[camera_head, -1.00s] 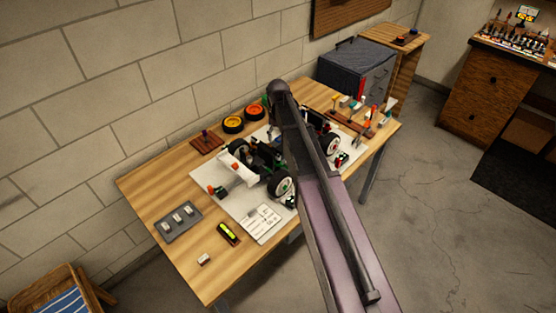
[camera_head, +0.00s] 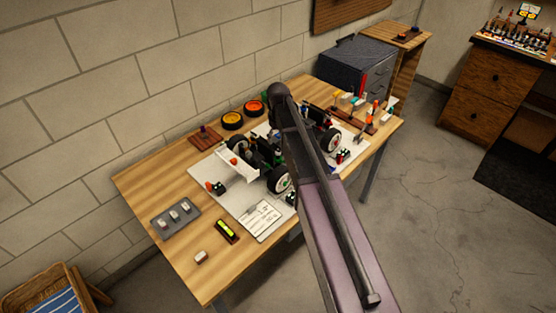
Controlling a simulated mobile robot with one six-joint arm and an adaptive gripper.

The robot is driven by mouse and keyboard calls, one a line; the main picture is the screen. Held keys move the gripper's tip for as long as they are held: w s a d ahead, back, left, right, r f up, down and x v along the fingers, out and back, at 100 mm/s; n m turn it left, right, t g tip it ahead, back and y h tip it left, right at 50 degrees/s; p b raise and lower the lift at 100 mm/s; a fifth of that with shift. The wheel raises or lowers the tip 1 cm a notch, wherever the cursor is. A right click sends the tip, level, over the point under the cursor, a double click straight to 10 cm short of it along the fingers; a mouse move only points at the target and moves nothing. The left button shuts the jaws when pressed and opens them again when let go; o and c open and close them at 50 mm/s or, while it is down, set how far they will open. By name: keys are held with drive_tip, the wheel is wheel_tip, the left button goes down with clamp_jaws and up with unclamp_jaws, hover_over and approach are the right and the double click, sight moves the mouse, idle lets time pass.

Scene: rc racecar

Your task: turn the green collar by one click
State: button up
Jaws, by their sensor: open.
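The racecar stands on a pale mat (camera_head: 203,172) on the wooden table (camera_head: 150,184). It has a white rear wing (camera_head: 237,166), a rear wheel (camera_head: 279,180) and a front wheel (camera_head: 332,141). My arm crosses in front of the car's middle and hides much of it. Small green bits show around the car, but I cannot tell which of them is the green collar. My gripper is not visible; the arm's upper end covers that region.
A grey tray (camera_head: 175,219), a yellow-green level (camera_head: 227,231) and a printed sheet (camera_head: 261,219) lie at the near left. Orange rings (camera_head: 232,120) sit by the wall. Tools on a wooden rack (camera_head: 350,120) and a dark cabinet (camera_head: 350,68) stand at the far end.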

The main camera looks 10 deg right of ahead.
sight(278, 151)
drive_tip(key=shift+f+b, duration=4.5)
drive_tip(key=shift+f, duration=0.3)
clamp_jaws()
